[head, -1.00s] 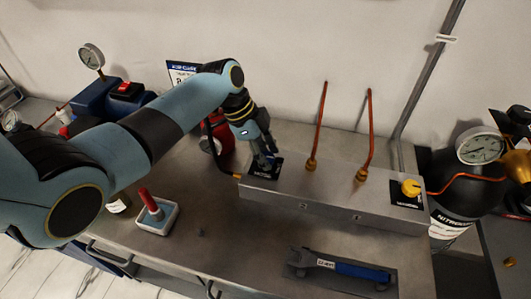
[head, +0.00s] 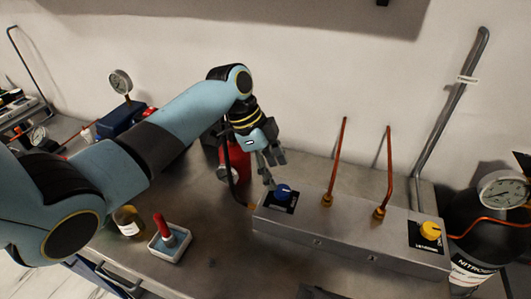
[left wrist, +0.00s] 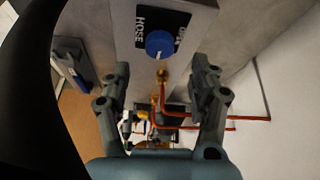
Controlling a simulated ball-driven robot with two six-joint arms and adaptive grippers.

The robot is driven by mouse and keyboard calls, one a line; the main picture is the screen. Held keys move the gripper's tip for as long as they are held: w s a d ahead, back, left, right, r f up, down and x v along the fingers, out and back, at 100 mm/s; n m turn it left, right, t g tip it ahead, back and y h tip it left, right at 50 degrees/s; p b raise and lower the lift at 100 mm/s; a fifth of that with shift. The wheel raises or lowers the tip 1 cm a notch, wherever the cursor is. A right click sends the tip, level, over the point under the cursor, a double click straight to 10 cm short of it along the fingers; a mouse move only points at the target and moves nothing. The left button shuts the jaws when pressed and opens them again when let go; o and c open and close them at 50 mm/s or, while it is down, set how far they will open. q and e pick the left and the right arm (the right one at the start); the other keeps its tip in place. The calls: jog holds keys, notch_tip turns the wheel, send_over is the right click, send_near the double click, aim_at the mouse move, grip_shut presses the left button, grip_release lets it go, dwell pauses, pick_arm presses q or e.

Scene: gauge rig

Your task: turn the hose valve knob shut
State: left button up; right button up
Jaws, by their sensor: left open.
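The blue hose valve knob (head: 283,191) sits on a black label plate at the left end of the grey metal box (head: 330,238). In the left wrist view the round blue knob (left wrist: 159,44) shows from above, next to the word HOSE, with a pale mark on its lower edge. My left gripper (head: 270,168) is just above and behind the knob, apart from it. In the left wrist view its two fingers (left wrist: 160,78) are spread wide with nothing between them. My right gripper is in neither view.
A yellow knob (head: 430,231) is at the box's right end. Two copper pipes (head: 338,162) rise behind. A red cylinder (head: 235,160) stands behind my left gripper. A dish with a red-handled tool (head: 168,243) is left on the bench. A black nitrogen tank (head: 478,225) is at right.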

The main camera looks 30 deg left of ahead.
pick_arm(q)
jog(key=w+v, duration=0.1)
jog(key=v, duration=0.5)
jog(key=shift+s, duration=0.5)
